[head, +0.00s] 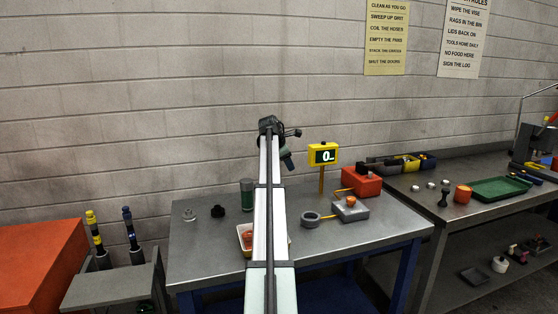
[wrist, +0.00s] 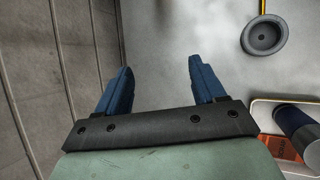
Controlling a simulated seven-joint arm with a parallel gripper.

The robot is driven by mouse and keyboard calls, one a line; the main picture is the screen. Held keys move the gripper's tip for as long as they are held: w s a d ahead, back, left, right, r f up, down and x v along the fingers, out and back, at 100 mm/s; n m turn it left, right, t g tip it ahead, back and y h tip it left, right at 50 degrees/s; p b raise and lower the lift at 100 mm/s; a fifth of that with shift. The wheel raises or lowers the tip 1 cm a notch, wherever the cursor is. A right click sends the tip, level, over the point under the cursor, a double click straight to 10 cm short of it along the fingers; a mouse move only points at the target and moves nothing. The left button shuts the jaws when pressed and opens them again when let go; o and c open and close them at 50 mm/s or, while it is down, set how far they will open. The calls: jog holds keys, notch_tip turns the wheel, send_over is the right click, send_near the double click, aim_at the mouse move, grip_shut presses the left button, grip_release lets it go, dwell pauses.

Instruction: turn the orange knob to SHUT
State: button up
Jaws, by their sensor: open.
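A small orange-red part, which looks like the orange knob (head: 350,202), sits on top of a grey box (head: 352,213) on the near bench. Its markings are too small to read, so I cannot tell its setting. My gripper (head: 289,161) is above the bench, left of the yellow display and apart from the knob. In the wrist view its two blue fingers (wrist: 160,82) are spread with nothing between them. The knob does not show in the wrist view.
A yellow display (head: 323,154) stands on a post. A grey round cup (head: 311,219) with a yellow line lies left of the grey box. A red box (head: 362,181) is behind it. A pale tray (wrist: 262,106) is at the wrist view's lower right.

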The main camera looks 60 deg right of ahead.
jog(key=shift+w+a+r, duration=0.1)
jog(key=shift+w+a, duration=0.2)
jog(key=shift+w, duration=0.45)
jog(key=shift+w+a+r, duration=0.1)
jog(key=shift+w+a, duration=0.15)
jog(key=shift+w, duration=0.5)
jog(key=shift+s, duration=0.1)
jog(key=m+t+y, duration=0.5)
jog(key=m+y, duration=0.2)
jog(key=m, duration=0.3)
send_near(351, 198)
jog(key=x, duration=0.8)
jog(key=shift+f, duration=0.3)
jog(key=shift+c, duration=0.4)
